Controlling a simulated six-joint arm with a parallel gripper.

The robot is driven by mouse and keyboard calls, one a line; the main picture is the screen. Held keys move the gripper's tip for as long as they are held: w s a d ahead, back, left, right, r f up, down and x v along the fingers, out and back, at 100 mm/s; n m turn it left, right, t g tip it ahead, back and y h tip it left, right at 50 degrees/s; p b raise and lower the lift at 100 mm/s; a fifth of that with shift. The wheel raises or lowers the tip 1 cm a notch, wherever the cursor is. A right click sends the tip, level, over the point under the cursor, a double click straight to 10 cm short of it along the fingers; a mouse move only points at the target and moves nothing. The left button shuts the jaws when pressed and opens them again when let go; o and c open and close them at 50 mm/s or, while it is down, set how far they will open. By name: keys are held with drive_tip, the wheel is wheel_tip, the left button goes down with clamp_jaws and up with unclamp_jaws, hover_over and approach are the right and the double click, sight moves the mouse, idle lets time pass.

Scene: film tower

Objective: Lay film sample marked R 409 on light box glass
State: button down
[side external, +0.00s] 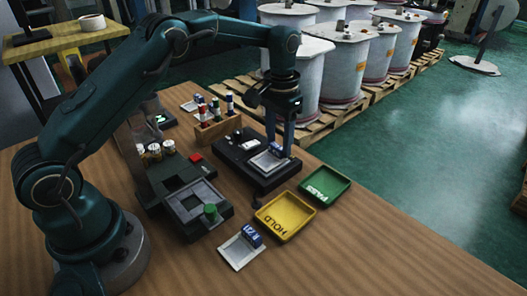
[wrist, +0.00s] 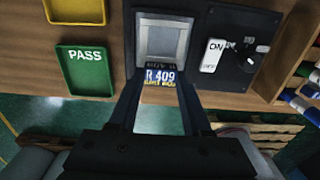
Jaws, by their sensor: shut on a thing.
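The film sample marked R 409 (wrist: 160,77) has a blue tab and a pale, square-framed plate (wrist: 162,42). My gripper (wrist: 160,90) is shut on the tab, and the label reads upright between the fingers. In the side view, my gripper (side external: 279,147) points straight down over the black light box (side external: 258,184). The sample's plate (side external: 266,162) lies flat over the front part of the box and covers the glass there. I cannot tell whether the plate touches the glass or hovers just above it.
An ON switch panel (wrist: 214,55) and a black knob (wrist: 250,60) sit beside the plate. A green PASS tray (side external: 325,186), a yellow HOLD tray (side external: 285,218) and another blue-tabbed sample (side external: 238,252) lie nearby. A wooden rack (side external: 217,128) stands behind the light box.

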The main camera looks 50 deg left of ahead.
unclamp_jaws()
idle(0.4)
drive_tip(key=shift+r, duration=3.5)
